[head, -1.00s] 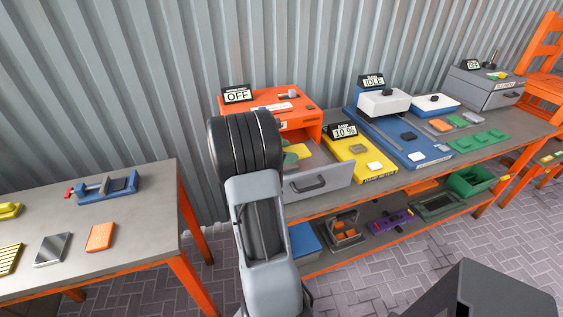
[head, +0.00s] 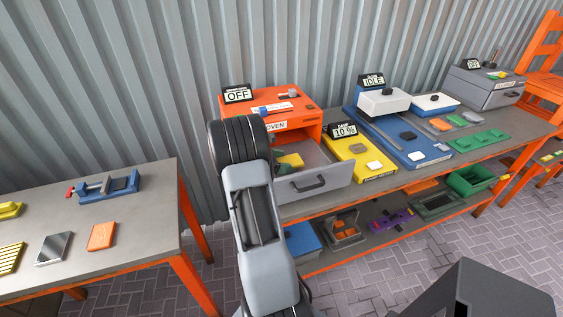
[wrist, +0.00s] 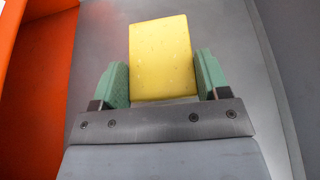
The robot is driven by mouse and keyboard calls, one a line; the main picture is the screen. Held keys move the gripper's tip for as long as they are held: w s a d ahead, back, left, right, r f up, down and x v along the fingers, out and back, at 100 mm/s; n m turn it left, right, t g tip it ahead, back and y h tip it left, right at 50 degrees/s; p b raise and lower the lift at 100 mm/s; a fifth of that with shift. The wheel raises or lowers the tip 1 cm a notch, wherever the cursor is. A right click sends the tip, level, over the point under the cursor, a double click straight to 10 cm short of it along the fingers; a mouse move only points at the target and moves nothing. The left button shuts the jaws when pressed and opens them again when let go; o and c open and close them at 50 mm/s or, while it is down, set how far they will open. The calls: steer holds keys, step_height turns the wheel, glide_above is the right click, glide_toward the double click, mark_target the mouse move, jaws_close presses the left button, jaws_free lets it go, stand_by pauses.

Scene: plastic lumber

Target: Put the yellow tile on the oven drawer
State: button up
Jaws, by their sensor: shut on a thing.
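The yellow tile (wrist: 161,50) is between the two green fingers of my gripper (wrist: 160,72) in the wrist view, and my gripper is shut on it. The tile also shows in the head view (head: 291,161), inside the opened oven drawer (head: 318,181). The grey drawer floor lies behind the tile in the wrist view; I cannot tell whether the tile touches it. The orange oven (head: 292,108) stands behind the drawer, with a sign reading OFF on top. My own arm hides most of my gripper in the head view.
The orange oven wall (wrist: 38,85) is close on the left in the wrist view, and a grey drawer wall is on the right. A yellow device (head: 358,158) reading 10% stands right of the drawer. A side table (head: 130,222) stands at left with an orange tile (head: 101,237).

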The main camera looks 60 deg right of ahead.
steer(key=shift+f, duration=0.15)
steer(key=shift+f, duration=0.1)
steer(key=o, duration=0.9)
steer(key=shift+o, duration=0.2)
